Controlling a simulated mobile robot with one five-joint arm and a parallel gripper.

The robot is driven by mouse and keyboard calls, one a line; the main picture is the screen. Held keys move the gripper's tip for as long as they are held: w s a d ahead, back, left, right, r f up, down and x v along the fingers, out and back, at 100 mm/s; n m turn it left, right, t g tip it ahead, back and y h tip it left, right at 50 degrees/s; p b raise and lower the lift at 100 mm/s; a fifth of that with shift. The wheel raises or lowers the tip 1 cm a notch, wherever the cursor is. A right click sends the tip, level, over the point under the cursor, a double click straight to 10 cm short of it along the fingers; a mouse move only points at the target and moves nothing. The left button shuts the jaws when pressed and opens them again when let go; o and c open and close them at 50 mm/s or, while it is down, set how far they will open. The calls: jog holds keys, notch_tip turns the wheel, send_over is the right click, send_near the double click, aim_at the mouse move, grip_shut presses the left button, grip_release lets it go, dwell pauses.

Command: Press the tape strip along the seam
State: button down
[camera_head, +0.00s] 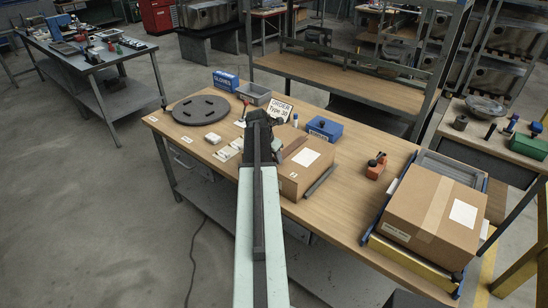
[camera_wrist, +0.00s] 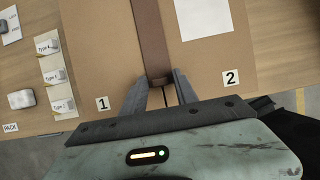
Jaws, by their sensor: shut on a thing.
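A brown cardboard box (camera_head: 305,180) with a white label stands on the wooden workbench, partly hidden behind my arm in the head view. In the wrist view the box top (camera_wrist: 100,45) fills the middle, with number tags 1 and 2 near its front edge. A darker brown tape strip (camera_wrist: 149,35) runs across the box top to my gripper (camera_wrist: 160,84). The fingers are shut on the strip's near end. Whether that end touches the box is hard to tell.
A second taped box (camera_head: 405,215) sits on the bench's right. An orange tool (camera_head: 376,168), a blue box (camera_head: 325,128) and a dark rod (camera_head: 320,181) lie near the first box. A dark round plate (camera_head: 201,110) and several small white blocks are left of my arm.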

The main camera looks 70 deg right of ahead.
jog(key=c, duration=0.9)
grip_release()
jog(key=p+v, duration=0.7)
jog(key=shift+a+r, duration=0.15)
jog(key=shift+r, duration=0.2)
